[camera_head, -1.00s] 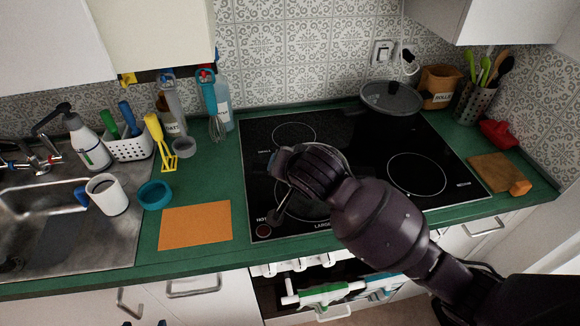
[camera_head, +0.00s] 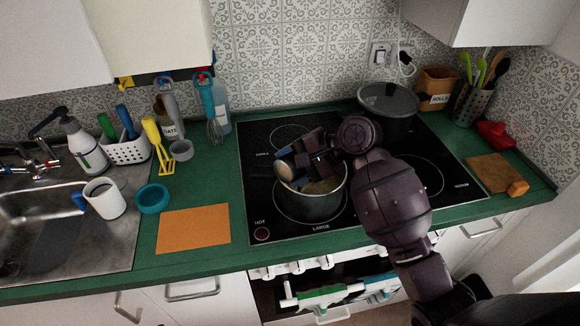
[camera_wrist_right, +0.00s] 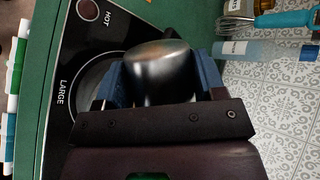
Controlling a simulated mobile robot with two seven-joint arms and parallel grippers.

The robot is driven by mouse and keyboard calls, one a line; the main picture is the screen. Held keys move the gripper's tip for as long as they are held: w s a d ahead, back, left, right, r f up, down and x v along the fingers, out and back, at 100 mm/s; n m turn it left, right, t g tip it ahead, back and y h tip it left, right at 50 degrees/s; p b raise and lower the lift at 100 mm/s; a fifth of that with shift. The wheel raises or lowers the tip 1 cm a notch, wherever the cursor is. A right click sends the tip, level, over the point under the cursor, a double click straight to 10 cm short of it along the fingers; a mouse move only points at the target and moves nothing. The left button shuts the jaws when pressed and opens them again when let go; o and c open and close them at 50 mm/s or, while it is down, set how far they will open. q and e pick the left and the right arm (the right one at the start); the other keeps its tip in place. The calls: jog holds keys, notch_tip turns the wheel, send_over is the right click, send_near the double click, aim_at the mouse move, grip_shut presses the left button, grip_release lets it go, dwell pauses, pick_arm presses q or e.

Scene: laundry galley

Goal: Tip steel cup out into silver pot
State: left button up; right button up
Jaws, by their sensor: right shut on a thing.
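The silver pot (camera_head: 312,206) stands on the front left ring of the black hob. Something yellowish-brown shows inside it. My right gripper (camera_head: 297,162) is over the pot's back left part, shut on the steel cup (camera_head: 286,171). The cup is above the pot's left rim and looks tilted; I cannot see into its mouth. In the right wrist view the steel cup (camera_wrist_right: 160,72) sits between the two blue fingers (camera_wrist_right: 162,88), with the pot partly hidden behind. My left gripper is not in view.
A dark lidded pot (camera_head: 388,106) stands at the back right of the hob (camera_head: 420,180). An orange mat (camera_head: 194,229), a teal bowl (camera_head: 152,198) and a white mug (camera_head: 105,198) are to the left. A whisk (camera_head: 214,120) and bottles stand behind.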

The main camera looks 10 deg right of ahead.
jog(key=m+y, duration=0.1)
jog(key=w+d+m+g+y, duration=0.1)
jog(key=y, duration=0.1)
jog(key=shift+w+d+r+g, duration=0.1)
jog(key=shift+d+r+g, duration=0.1)
jog(key=shift+r+g, duration=0.15)
jog(key=shift+w+d+m+g+y, duration=0.15)
jog(key=shift+w+d+m+y, duration=0.15)
jog(key=shift+y, duration=0.25)
jog(key=shift+w+d+m+g+y, duration=0.1)
jog(key=shift+d+m+y, duration=0.05)
jog(key=shift+m+y, duration=0.35)
jog(key=shift+s+r, duration=0.1)
dwell(1.1)
